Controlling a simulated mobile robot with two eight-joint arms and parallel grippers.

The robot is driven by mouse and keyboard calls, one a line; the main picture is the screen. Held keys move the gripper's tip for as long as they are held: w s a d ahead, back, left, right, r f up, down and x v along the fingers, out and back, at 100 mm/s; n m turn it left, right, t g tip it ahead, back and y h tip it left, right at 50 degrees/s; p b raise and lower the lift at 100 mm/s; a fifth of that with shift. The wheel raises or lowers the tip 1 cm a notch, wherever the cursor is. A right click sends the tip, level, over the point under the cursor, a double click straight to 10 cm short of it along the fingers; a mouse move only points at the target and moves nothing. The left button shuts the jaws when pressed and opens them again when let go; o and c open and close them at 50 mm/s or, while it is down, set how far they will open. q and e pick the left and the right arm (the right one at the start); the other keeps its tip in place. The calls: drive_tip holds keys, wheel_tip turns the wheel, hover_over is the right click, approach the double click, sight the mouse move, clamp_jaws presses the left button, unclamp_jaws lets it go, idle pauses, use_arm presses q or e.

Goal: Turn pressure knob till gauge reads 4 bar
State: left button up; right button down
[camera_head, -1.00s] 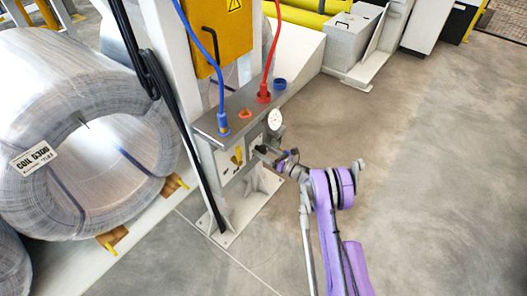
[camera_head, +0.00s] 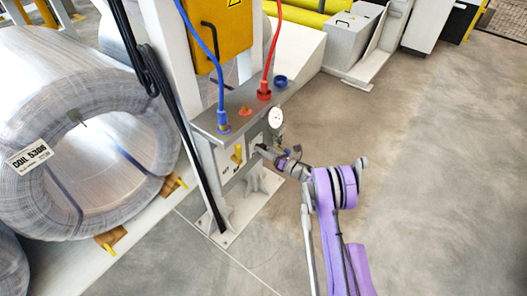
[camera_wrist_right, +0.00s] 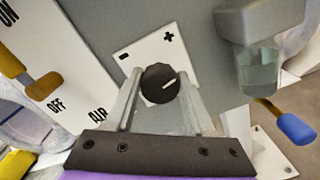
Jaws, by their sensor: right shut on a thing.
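The black pressure knob (camera_wrist_right: 159,84) sits on a white plate marked minus and plus in the right wrist view. My right gripper (camera_wrist_right: 160,92) is shut on the knob, with one finger on each side. In the head view my right gripper (camera_head: 264,150) reaches the panel (camera_head: 228,166) from the right and hides the knob. The round white gauge (camera_head: 276,117) stands above the gripper; its needle is too small to read. My left gripper is not in view.
A yellow lever (camera_head: 238,154) is on the same panel, beside ON, OFF and AIR lettering in the wrist view. Blue (camera_head: 222,75) and red (camera_head: 272,45) hoses rise from the top. A wire coil (camera_head: 90,140) stands at left. The floor at right is clear.

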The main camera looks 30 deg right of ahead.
drive_tip(key=m+b, duration=0.1)
drive_tip(key=m, duration=0.1)
drive_tip(key=m+b, duration=0.2)
drive_tip(key=shift+d+f+m, duration=0.1)
drive_tip(key=shift+f+m, duration=0.1)
drive_tip(key=shift+m, duration=0.1)
drive_tip(key=m+b, duration=0.1)
drive_tip(key=m, duration=0.1)
drive_tip(key=shift+m, duration=0.3)
drive_tip(key=m+b, duration=0.1)
drive_tip(key=m, duration=0.1)
drive_tip(key=shift+m, duration=0.3)
drive_tip(key=m+b, duration=0.1)
drive_tip(key=m, duration=0.4)
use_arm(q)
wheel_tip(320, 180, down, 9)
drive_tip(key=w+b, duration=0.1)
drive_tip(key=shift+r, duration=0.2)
use_arm(e)
drive_tip(key=shift+m+g, duration=0.3)
drive_tip(key=shift+m, duration=2.3)
drive_tip(key=shift+c, duration=1.3)
unclamp_jaws()
